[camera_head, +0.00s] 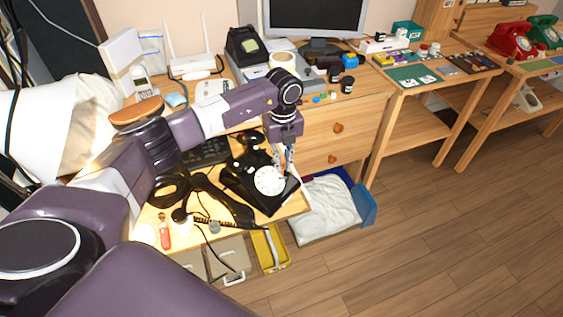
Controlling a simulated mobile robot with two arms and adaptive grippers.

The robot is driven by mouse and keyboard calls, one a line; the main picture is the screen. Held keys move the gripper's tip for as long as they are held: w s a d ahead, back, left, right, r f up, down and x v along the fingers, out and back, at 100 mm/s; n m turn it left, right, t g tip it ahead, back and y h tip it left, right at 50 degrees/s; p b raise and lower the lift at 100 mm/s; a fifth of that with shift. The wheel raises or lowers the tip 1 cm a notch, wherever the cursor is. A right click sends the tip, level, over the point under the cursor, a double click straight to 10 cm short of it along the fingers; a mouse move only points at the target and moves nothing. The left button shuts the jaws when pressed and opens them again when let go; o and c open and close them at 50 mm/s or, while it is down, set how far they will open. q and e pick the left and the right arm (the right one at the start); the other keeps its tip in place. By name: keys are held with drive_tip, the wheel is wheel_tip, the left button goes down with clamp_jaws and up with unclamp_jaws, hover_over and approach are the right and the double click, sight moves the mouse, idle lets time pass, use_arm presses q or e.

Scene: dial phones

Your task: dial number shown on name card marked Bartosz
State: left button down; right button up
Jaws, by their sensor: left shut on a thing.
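A black rotary phone (247,182) with a white dial (269,181) stands on the wooden desk (291,208) near its front right corner. What looks like its black handset (228,204) lies off the body, to its left. My left gripper (284,163) points down just above the dial's right edge. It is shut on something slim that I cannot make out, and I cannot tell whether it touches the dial. No name marked Bartosz is readable; small white cards (404,83) lie on a green mat on the right-hand table. My right gripper is not in view.
A monitor (313,18), a router (193,66) and a dark card device (246,45) stand at the back. Black headphones (169,190) and a red-handled tool (164,234) lie at the desk's front left. Red (510,39) and green phones stand far right. The floor at right is clear.

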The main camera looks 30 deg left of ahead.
use_arm(q)
drive_tip(key=shift+a, duration=0.15)
idle(0.4)
drive_tip(key=shift+a+r, duration=0.2)
drive_tip(key=a, duration=0.1)
drive_tip(key=a+r+p, duration=0.1)
drive_tip(key=s+a+p, duration=0.1)
drive_tip(key=shift+a+r, duration=0.1)
drive_tip(key=shift+r, duration=0.25)
drive_tip(key=shift+f, duration=0.2)
drive_tip(key=shift+w+a+f+b, duration=0.1)
drive_tip(key=shift+a+f+b, duration=0.15)
drive_tip(key=shift+f+b, duration=0.2)
drive_tip(key=shift+a+f, duration=0.25)
drive_tip(key=shift+f, duration=0.15)
idle(0.5)
